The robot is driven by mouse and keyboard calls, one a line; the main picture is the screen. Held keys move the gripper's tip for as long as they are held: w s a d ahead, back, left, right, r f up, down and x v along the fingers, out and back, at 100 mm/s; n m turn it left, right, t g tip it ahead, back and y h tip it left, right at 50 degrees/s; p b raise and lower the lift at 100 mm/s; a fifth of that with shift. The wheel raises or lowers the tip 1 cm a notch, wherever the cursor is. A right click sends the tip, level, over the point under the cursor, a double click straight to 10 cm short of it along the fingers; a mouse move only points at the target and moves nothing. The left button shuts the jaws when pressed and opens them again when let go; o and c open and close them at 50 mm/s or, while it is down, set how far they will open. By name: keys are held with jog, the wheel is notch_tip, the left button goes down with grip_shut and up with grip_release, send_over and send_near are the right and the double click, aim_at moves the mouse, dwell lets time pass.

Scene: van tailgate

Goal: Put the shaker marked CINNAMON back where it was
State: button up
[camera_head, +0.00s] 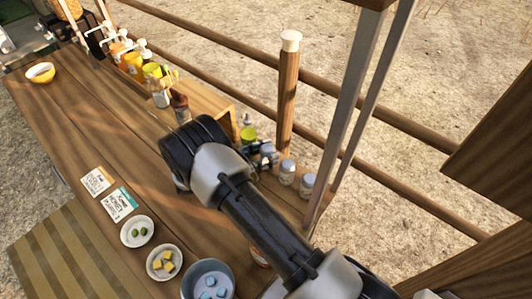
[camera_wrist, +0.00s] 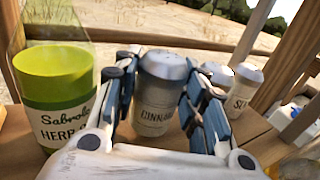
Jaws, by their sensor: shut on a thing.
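The shaker marked CINNAMON (camera_wrist: 158,95), with a grey cap and a pale label, stands upright between the fingers of my gripper (camera_wrist: 163,110) in the wrist view. My gripper is shut on it. In the head view my gripper (camera_head: 262,158) is at the table's far right edge, and my arm and fingers mostly hide the shaker there. I cannot tell whether its base touches the wood. Two similar shakers stand just to the right: a near one (camera_head: 287,172) and a farther one (camera_head: 307,185). The wrist view shows one with a partly hidden label (camera_wrist: 242,92).
A green-topped herb container (camera_wrist: 58,95) stands close left of my gripper. A wooden post (camera_head: 288,90) rises behind. Bottles (camera_head: 130,60) stand at the back. Bowls (camera_head: 165,262) and cards (camera_head: 110,195) lie at the front left. The middle-left tabletop (camera_head: 90,125) is clear.

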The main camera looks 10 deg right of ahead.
jog(key=shift+f+b, duration=0.45)
jog(key=shift+f, duration=0.15)
jog(key=o, duration=1.2)
jog(key=shift+c, duration=0.2)
notch_tip(320, 180, up, 10)
jog(key=shift+r, duration=0.1)
